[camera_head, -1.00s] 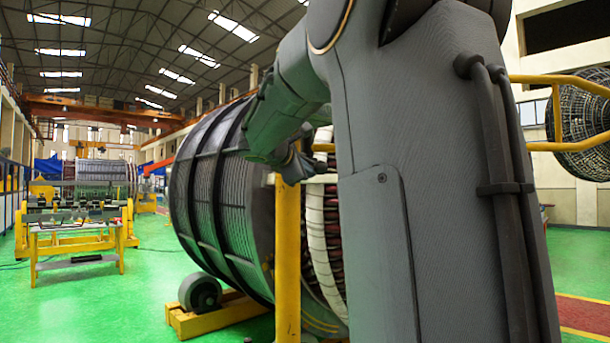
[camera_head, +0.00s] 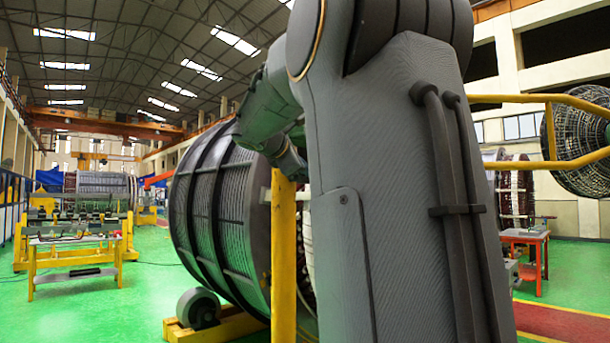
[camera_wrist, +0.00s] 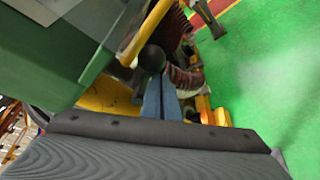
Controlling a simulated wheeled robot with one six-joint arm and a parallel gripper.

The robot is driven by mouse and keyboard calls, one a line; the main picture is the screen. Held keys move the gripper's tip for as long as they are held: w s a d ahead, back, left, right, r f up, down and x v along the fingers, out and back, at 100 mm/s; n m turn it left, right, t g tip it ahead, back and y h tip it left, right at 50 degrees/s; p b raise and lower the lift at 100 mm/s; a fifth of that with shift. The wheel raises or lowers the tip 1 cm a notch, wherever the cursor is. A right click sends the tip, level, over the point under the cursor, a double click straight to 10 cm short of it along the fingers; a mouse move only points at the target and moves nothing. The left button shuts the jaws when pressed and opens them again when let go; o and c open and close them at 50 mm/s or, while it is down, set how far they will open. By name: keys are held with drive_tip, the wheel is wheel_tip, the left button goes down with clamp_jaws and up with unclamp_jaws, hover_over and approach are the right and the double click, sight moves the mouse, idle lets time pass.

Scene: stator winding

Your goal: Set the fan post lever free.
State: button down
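A dark round knob on a thin dark stem (camera_wrist: 152,58), which looks like the fan post lever, shows in the wrist view beside a yellow bar. My gripper (camera_wrist: 161,80) shows there as two blue-grey fingers side by side, with little gap between them. Their tips are at or just below the knob; I cannot tell whether they touch or grip it. In the head view my arm's wrist is near the top of a yellow post (camera_head: 283,260), and my own arm hides the fingertips and the lever.
A large ribbed stator drum (camera_head: 215,215) stands behind the yellow post. A yellow rail (camera_head: 540,98) runs at the upper right. A red workbench (camera_head: 525,240) stands at the right. Green floor (camera_head: 90,310) is open at the left, with a pale table (camera_head: 75,245) farther back.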

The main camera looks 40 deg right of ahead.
drive_tip(key=shift+r, duration=0.75)
wheel_tip(320, 180, down, 5)
drive_tip(key=a+b, duration=0.1)
drive_tip(key=b, duration=0.3)
drive_tip(key=a+r+b, duration=0.2)
drive_tip(key=a+r, duration=0.2)
drive_tip(key=a, duration=0.4)
drive_tip(key=shift+a+b, duration=0.2)
drive_tip(key=shift+b, duration=0.1)
